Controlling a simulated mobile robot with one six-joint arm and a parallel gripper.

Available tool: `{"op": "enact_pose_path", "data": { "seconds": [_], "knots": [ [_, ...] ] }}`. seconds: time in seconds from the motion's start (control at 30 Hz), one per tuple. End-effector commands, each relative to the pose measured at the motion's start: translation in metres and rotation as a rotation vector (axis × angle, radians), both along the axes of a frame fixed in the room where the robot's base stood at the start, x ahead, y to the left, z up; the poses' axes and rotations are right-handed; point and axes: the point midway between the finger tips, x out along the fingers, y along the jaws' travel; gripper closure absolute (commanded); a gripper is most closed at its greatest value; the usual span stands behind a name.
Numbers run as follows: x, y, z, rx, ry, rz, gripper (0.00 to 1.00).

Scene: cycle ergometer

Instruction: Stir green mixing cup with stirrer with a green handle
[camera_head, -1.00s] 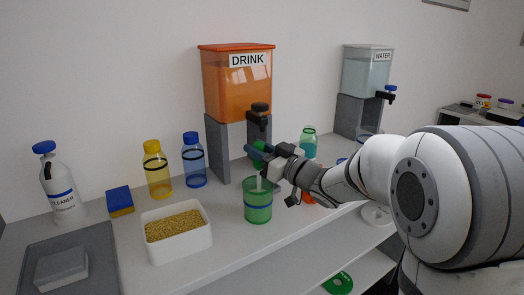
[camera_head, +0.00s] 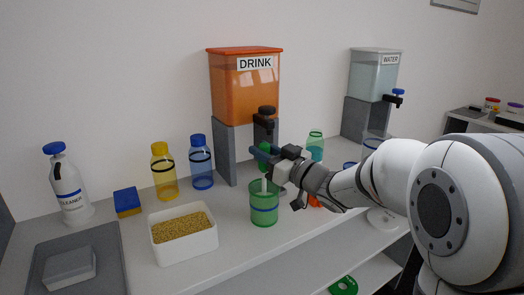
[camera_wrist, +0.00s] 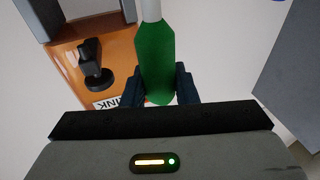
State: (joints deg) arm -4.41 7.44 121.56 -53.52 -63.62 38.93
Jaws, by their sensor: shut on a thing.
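The green mixing cup (camera_head: 264,212) is translucent with a blue band and stands upright on the white counter, in the head view. My gripper (camera_head: 262,156) is above the cup and shut on the green handle of the stirrer (camera_head: 264,184). The stirrer's pale shaft points down into the cup's mouth; its lower end is hard to make out inside. In the wrist view the green handle (camera_wrist: 157,62) sits between the two dark fingers of my gripper (camera_wrist: 157,88).
The orange drink dispenser (camera_head: 245,90) stands close behind the cup. A white box of grains (camera_head: 183,254) is to the left. Blue (camera_head: 202,165) and yellow (camera_head: 164,173) bottles stand behind it. The water dispenser (camera_head: 375,75) is at the right. The counter's front edge is near the cup.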

Motion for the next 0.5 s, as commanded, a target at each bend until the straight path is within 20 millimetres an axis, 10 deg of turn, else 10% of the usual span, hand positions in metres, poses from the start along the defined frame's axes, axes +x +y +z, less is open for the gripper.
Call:
{"op": "enact_pose_path", "data": {
  "seconds": [0.5],
  "knots": [
    [0.000, 0.000, 0.020, 0.001, -0.001, 0.000, 1.00]
  ]
}}
